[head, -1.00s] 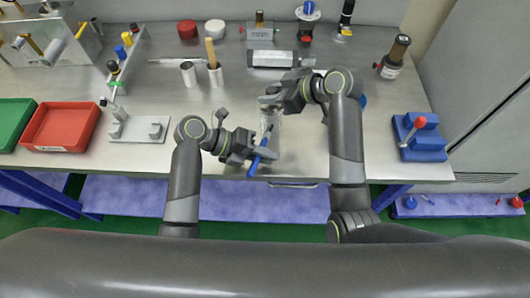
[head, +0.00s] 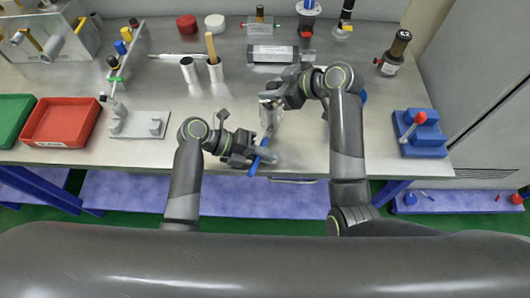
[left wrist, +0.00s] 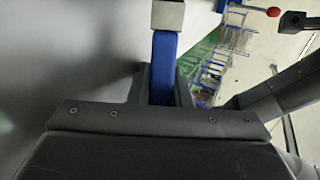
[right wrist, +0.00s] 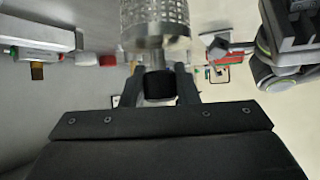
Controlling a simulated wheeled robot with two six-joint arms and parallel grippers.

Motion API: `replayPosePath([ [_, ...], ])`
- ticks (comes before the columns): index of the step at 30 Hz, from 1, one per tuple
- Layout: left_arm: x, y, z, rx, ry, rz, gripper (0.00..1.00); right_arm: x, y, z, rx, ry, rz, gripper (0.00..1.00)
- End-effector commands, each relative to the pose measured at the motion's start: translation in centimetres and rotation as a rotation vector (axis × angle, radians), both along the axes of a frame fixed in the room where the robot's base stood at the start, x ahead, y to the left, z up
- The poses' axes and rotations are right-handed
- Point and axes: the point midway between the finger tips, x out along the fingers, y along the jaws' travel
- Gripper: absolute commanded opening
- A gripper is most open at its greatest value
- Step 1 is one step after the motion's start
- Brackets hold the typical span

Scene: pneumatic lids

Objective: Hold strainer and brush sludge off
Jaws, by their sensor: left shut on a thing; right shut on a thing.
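My left gripper (head: 262,157) is shut on the blue handle of the brush (head: 254,166), near the table's front edge. In the left wrist view the brush (left wrist: 164,65) shows its blue handle between the fingers and a metal ferrule at the top edge. Its bristles are out of that view. My right gripper (head: 270,100) is shut on the strainer (head: 268,117), just beyond the brush. In the right wrist view the strainer (right wrist: 155,20) is a perforated metal cylinder with a dark end between the fingers. I cannot tell whether the brush touches it, and no sludge is discernible.
A grey plate with two pegs (head: 140,125) and a red tray (head: 65,122) are at left. Two metal cups (head: 188,72) stand behind my left arm. A grey block (head: 272,54) is at the back. A blue block (head: 421,134) is at right.

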Motion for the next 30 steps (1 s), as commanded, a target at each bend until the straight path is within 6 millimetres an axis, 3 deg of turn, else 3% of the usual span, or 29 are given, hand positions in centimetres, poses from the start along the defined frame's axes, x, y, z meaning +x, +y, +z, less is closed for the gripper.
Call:
replayPosePath([
  [11,-0.14,0.08,-0.35,0.005,0.007,0.000,0.00,-0.04,0.01,-0.12,0.000,0.003,0.001,0.04],
  [12,-0.15,0.07,-0.36,0.005,0.007,0.000,0.00,-0.04,0.01,-0.12,0.000,0.003,0.001,0.29],
  [18,-0.18,0.10,-0.43,0.006,0.008,-0.001,0.00,-0.02,0.01,-0.09,0.001,0.001,0.000,0.53],
  [30,-0.26,0.14,-0.56,0.009,0.012,-0.001,0.00,-0.25,-0.76,0.48,0.000,-0.003,-0.002,0.53],
])
